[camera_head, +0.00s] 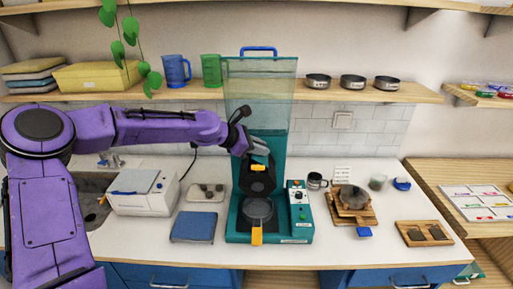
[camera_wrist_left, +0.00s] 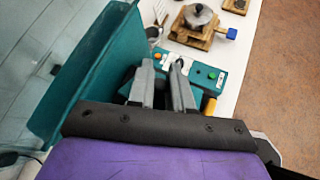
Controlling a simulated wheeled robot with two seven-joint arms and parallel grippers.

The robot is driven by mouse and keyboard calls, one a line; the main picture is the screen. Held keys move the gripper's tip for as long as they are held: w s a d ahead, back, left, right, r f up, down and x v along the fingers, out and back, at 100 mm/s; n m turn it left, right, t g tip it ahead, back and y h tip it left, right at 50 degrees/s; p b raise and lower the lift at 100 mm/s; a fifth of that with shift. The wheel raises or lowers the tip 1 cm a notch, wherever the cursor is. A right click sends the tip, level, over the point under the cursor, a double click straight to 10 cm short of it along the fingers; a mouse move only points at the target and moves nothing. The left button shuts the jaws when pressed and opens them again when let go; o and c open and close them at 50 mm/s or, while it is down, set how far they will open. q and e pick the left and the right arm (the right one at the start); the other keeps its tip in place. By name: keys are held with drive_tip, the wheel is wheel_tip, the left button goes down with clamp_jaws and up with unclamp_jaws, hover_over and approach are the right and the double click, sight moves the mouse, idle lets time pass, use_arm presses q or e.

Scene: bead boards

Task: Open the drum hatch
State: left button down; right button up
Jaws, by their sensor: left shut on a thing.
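The teal machine (camera_head: 268,140) stands at the middle of the counter, with a clear hopper on top. Its dark round drum hatch (camera_head: 258,184) is on the front, with a yellow-orange handle (camera_head: 258,168) at its upper edge. My left gripper (camera_head: 260,156) is at this handle, its fingers closed on it. In the left wrist view, my left gripper (camera_wrist_left: 163,68) has its two grey fingers a little apart beside the teal machine (camera_wrist_left: 110,70); the held handle is hidden there. My right gripper is not in view.
Below the hatch is a round grey tray (camera_head: 258,212) with an orange handle (camera_head: 257,236). A control panel (camera_head: 299,197) is at its right. A blue scale (camera_head: 193,226) and white box (camera_head: 142,193) stand left; a wooden stand (camera_head: 368,215) stands right.

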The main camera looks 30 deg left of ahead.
use_arm(q)
drive_tip(key=g+y, duration=0.1)
drive_tip(key=w+d+m+g+y, duration=0.1)
drive_tip(key=shift+d+r+y, duration=0.2)
drive_tip(key=shift+r+y, duration=0.1)
drive_tip(key=shift+y, duration=0.1)
drive_tip(key=d+g+y, duration=0.1)
drive_tip(key=w+g+y, duration=0.1)
drive_tip(key=y, duration=0.1)
drive_tip(key=shift+d+f+m+g+y, duration=0.1)
drive_tip(key=shift+d+m+g+y, duration=0.2)
drive_tip(key=shift+d+m+g, duration=0.1)
drive_tip(key=y, duration=0.1)
drive_tip(key=d+g+y, duration=0.1)
drive_tip(key=shift+w+d+f+m+g+y, duration=0.15)
drive_tip(key=shift+w+f+m+g+y, duration=0.15)
drive_tip(key=shift+w+f+m, duration=0.1)
drive_tip(key=shift+w+d+f+m+g+y, duration=0.1)
drive_tip(key=shift+d+f+m+g+y, duration=0.1)
drive_tip(key=shift+g+y, duration=0.35)
drive_tip(key=shift+w+d+f+m+g+y, duration=0.1)
drive_tip(key=shift+d+f+g+y, duration=0.15)
drive_tip(key=shift+y, duration=0.5)
drive_tip(key=c, duration=1.2)
unclamp_jaws()
drive_tip(key=shift+a, duration=0.1)
drive_tip(key=shift+o, duration=0.2)
drive_tip(key=shift+a, duration=0.2)
